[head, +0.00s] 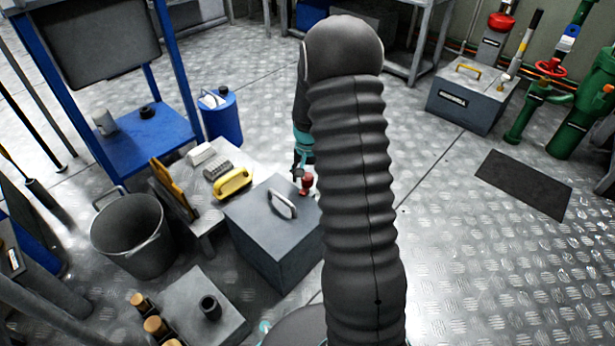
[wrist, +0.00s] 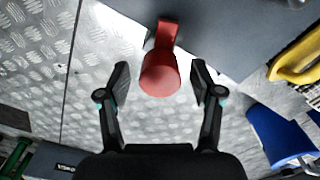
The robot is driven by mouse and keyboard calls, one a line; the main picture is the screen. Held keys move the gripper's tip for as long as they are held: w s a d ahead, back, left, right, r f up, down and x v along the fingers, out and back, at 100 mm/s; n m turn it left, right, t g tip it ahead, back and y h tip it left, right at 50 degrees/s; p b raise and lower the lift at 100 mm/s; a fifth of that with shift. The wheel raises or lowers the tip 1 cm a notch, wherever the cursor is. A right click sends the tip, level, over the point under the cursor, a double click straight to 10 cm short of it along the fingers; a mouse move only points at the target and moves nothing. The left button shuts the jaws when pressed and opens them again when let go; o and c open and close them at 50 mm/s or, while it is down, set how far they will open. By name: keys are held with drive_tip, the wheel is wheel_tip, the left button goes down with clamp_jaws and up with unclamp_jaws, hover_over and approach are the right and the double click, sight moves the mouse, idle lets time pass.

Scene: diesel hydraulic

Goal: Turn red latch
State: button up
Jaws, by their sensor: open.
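The red latch (wrist: 160,72) sticks out from the edge of a grey box and ends in a round red knob. In the wrist view it lies between the two fingertips of my gripper (wrist: 160,82), with a gap on each side. My gripper is open and does not appear to touch the latch. In the head view the red latch (head: 306,184) shows small at the right side of the grey box (head: 268,238), just below my gripper (head: 302,168). My own arm hides part of the area beside the box.
A silver handle (head: 283,204) is on the box lid. A low bench with a yellow-handled brush (head: 232,183) stands left of the box. A grey bucket (head: 132,235) and blue canister (head: 221,116) stand further left. The metal floor at right is clear around a dark mat (head: 522,184).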

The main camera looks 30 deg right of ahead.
drive_tip(key=c, duration=1.1)
drive_tip(key=shift+c, duration=0.2)
drive_tip(key=shift+n, duration=0.3)
drive_tip(key=n+p, duration=0.1)
drive_tip(key=n, duration=1.2)
drive_tip(key=shift+n, duration=0.3)
drive_tip(key=o, duration=1.1)
drive_tip(key=shift+o, duration=0.2)
